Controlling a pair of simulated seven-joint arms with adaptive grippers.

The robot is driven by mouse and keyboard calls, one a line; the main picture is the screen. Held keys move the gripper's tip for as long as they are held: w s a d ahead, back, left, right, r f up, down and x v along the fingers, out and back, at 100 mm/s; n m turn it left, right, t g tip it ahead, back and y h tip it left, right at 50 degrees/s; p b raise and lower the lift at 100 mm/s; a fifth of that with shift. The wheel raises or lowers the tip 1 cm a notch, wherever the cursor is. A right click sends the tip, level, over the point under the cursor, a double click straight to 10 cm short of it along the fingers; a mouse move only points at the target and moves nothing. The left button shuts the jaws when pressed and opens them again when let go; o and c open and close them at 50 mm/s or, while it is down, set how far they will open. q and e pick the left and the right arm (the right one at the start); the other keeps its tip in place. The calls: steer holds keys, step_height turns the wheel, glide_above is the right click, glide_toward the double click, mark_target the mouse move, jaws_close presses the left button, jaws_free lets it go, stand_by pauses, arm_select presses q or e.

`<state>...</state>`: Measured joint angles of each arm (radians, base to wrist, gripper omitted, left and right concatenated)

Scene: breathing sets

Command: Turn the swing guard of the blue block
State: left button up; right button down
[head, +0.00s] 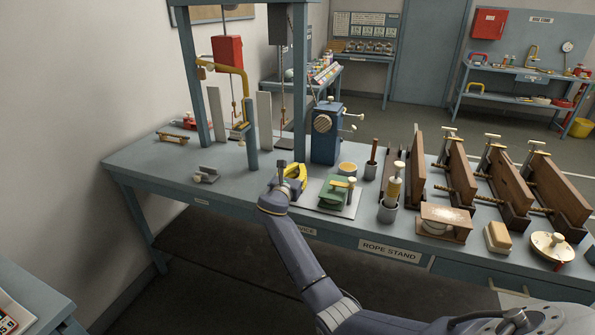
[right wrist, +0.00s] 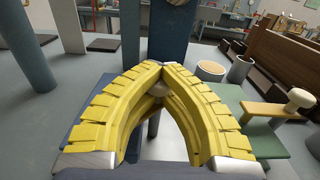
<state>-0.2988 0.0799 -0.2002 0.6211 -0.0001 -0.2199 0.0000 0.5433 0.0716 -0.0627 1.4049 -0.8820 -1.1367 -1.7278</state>
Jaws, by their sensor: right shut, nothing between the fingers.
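My right gripper (head: 298,178) has yellow fingers and stands over the near edge of the bench, left of the green block. In the right wrist view its fingertips (right wrist: 155,66) meet, with nothing held. A blue surface (right wrist: 76,138), seemingly the blue block, shows beside and under the left finger; the fingers and wrist hide most of it. A pale rounded knob (right wrist: 159,89) shows in the gap behind the fingertips; I cannot tell if it is touched. The guard's angle is hidden. My left gripper is not in view.
The green block (head: 333,195) with a wooden guard and pale knob stands close on the right. Behind are a blue upright box (head: 326,145), a yellow-topped cup (head: 347,168) and blue frame posts (head: 252,140). Wooden boards in clamps (head: 460,170) fill the right. The bench's left front is mostly clear.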

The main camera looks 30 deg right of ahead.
steer(key=c, duration=1.1)
jaws_free()
steer(key=shift+w+a+r, duration=0.15)
steer(key=shift+w+r, duration=0.05)
steer(key=shift+r, duration=0.45)
steer(key=shift+c, duration=0.2)
steer(key=shift+s, duration=0.15)
steer(key=shift+f, duration=0.2)
steer(key=v, duration=1.1)
steer(key=shift+s+a, duration=0.25)
steer(key=shift+s, duration=0.05)
steer(key=shift+a, duration=0.1)
